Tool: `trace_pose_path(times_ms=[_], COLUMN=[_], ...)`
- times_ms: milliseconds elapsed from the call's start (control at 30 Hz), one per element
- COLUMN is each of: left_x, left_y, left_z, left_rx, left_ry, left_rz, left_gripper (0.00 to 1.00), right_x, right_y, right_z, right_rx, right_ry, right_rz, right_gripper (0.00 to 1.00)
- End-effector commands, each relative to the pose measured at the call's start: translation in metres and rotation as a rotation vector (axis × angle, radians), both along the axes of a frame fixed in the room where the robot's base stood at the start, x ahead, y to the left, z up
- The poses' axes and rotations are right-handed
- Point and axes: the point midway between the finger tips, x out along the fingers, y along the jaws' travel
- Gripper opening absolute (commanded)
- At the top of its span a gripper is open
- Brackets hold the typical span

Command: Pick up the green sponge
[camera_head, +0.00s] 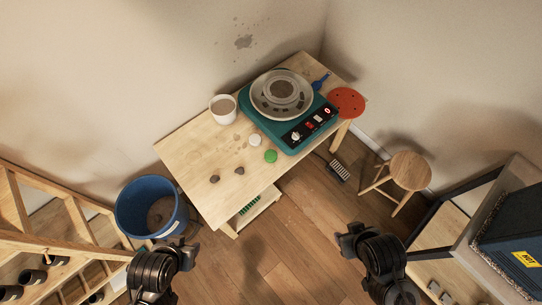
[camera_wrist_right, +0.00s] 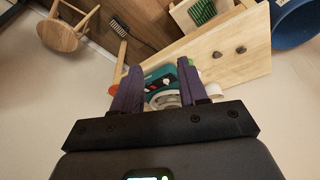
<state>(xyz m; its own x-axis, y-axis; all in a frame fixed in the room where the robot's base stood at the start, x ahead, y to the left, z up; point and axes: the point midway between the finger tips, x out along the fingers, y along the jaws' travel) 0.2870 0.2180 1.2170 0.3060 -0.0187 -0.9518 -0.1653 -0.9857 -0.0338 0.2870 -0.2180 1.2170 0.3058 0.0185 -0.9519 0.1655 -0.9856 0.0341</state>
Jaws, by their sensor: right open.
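The green sponge (camera_head: 271,156), small and round, lies on the wooden table (camera_head: 190,145) near its front edge. It is just in front of a white round piece (camera_head: 255,140) and beside the teal pottery wheel (camera_head: 290,135). In the head view only dark arm parts show at the bottom, well in front of the table. My left gripper cannot be seen.
A white cup (camera_head: 223,107), two dark lumps (camera_head: 239,170) and a red round seat (camera_head: 346,102) are at the table. A blue bucket (camera_head: 150,207) stands left, a wooden stool (camera_head: 409,171) right. Shelving is at lower left.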

Motion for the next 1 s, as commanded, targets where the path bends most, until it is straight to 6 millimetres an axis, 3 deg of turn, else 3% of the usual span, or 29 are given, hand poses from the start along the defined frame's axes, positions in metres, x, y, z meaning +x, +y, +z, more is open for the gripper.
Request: trace_pose_path(times_ms=[200, 567, 867, 1000], left_x=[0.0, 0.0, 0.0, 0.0], left_y=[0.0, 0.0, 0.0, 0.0], left_z=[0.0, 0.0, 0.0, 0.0], left_rx=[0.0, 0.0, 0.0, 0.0], left_ry=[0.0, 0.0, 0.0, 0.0], left_rz=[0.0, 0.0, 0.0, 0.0], left_gripper=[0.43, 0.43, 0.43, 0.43], right_x=[0.0, 0.0, 0.002, 0.012], right_y=[0.0, 0.0, 0.0, 0.004], right_z=[0.0, 0.0, 0.001, 0.005], right_rx=[0.0, 0.0, 0.007, 0.029], right_ry=[0.0, 0.0, -0.005, -0.063], right_rz=[0.0, 0.0, -0.017, -0.044], right_gripper=[0.44, 0.99, 1.0, 1.0])
